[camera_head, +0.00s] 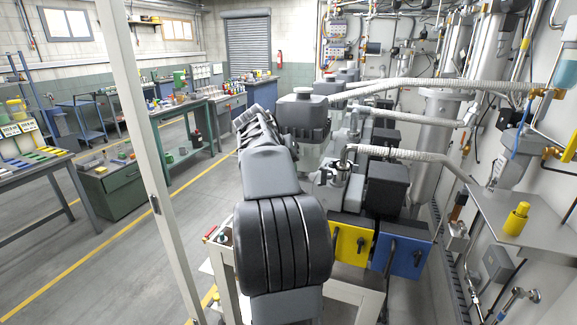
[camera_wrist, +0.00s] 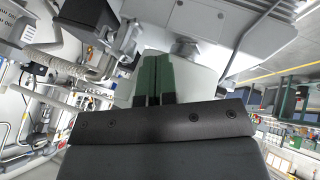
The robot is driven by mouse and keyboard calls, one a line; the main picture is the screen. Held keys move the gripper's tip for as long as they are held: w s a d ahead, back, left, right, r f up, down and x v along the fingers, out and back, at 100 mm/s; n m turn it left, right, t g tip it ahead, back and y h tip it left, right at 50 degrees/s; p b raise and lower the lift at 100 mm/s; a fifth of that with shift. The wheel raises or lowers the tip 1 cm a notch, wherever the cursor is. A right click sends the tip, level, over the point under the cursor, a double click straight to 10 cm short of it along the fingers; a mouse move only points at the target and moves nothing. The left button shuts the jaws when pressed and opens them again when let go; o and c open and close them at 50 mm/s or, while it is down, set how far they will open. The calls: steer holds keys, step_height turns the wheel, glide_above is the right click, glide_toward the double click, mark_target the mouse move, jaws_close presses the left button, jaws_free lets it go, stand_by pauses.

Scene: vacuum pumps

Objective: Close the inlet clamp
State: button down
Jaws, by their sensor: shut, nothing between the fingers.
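In the wrist view my gripper (camera_wrist: 156,62) shows as two dark green fingers side by side, shut and empty. In the head view my arm covers much of the pump area, and I cannot make out the fingertips. The nearest pump's inlet fitting (camera_head: 342,168) is a metal flange joint under the end of a pale corrugated hose (camera_head: 400,154). The clamp there is too small to tell whether it is open or shut. In the wrist view a metal fitting (camera_wrist: 127,42) stands just left of the fingertips, seemingly apart from them; I cannot tell if it is the clamp.
A black box (camera_head: 387,188) stands right of the inlet, with yellow (camera_head: 352,243) and blue (camera_head: 400,255) panels below. A shelf with a yellow part (camera_head: 516,218) is at the right. A pale upright post (camera_head: 150,160) stands left of my arm. The floor aisle at left is clear.

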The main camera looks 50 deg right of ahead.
mark_target(326, 176)
steer(key=s+d+f+p, duration=0.1)
steer(key=s+d+f, duration=0.3)
steer(key=d+f, duration=0.1)
steer(key=shift+d, duration=0.5)
steer(key=shift+s, duration=0.15)
